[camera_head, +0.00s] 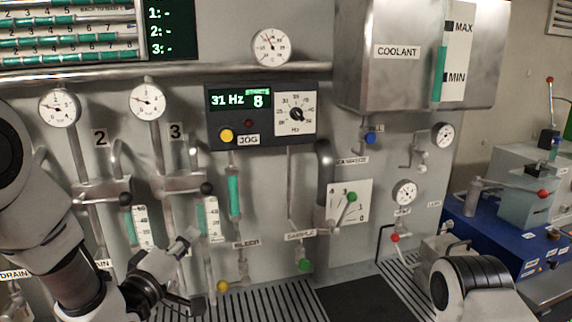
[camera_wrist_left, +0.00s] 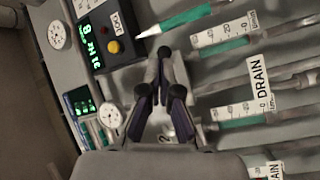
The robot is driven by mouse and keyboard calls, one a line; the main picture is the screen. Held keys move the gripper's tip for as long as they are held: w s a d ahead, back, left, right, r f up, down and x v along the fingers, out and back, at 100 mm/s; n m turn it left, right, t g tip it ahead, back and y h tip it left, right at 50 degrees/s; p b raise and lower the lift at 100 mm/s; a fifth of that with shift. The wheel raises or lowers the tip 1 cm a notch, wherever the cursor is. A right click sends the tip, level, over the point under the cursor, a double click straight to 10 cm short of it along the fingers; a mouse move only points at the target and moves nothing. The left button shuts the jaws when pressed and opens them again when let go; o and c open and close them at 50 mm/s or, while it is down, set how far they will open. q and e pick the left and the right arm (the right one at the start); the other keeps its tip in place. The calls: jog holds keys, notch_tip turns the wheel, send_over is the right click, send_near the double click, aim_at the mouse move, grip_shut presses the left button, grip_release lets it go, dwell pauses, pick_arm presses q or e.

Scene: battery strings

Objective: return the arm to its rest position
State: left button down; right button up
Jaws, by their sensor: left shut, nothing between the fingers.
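My left arm (camera_head: 75,265) comes in from the left in the head view, bent in front of the lower left of the wall panel. My left gripper (camera_head: 187,240) is in front of the panel near the flow meter below the 3 label. It is shut and holds nothing. In the left wrist view its dark fingers (camera_wrist_left: 168,58) are together, with the panel behind them. A grey and black part of my right arm (camera_head: 478,287) shows at the bottom right of the head view. Its gripper is not in view.
The control box (camera_head: 262,112) reads 31 Hz and 8. Flow meters (camera_head: 209,218), valve handles and the bleed valve's yellow knob (camera_head: 223,286) stick out near my left gripper. A coolant tank (camera_head: 398,70) hangs at upper right. A blue unit (camera_head: 510,243) stands at the right.

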pick_arm(q)
jog(key=s+a+f+m+g+y+b, duration=0.1)
jog(key=s+f+g, duration=0.2)
jog(key=f, duration=0.7)
jog(key=s+a+f+m+g+y+b, duration=0.15)
jog(key=s+f, duration=0.25)
jog(key=f, duration=0.6)
jog(key=s+a+f+m+g+y, duration=0.1)
jog(key=s+f+g, duration=0.25)
jog(key=f, duration=0.65)
jog(key=s+a+f+m+g+y+b, duration=0.1)
jog(key=s+f+m+g, duration=0.1)
jog(key=s+f+g, duration=0.3)
jog(key=s+a+f+m+g+y+b, duration=0.1)
jog(key=s+f+g, duration=0.4)
jog(key=s+f, duration=0.8)
jog(key=s+a+m, duration=0.1)
jog(key=s+m, duration=0.1)
jog(key=s, duration=0.5)
jog(key=shift+s, duration=0.15)
pick_arm(e)
jog(key=f, duration=0.4)
jog(key=shift+s+a+f, duration=0.15)
jog(key=shift+s+f, duration=0.1)
jog(key=shift+f, duration=0.05)
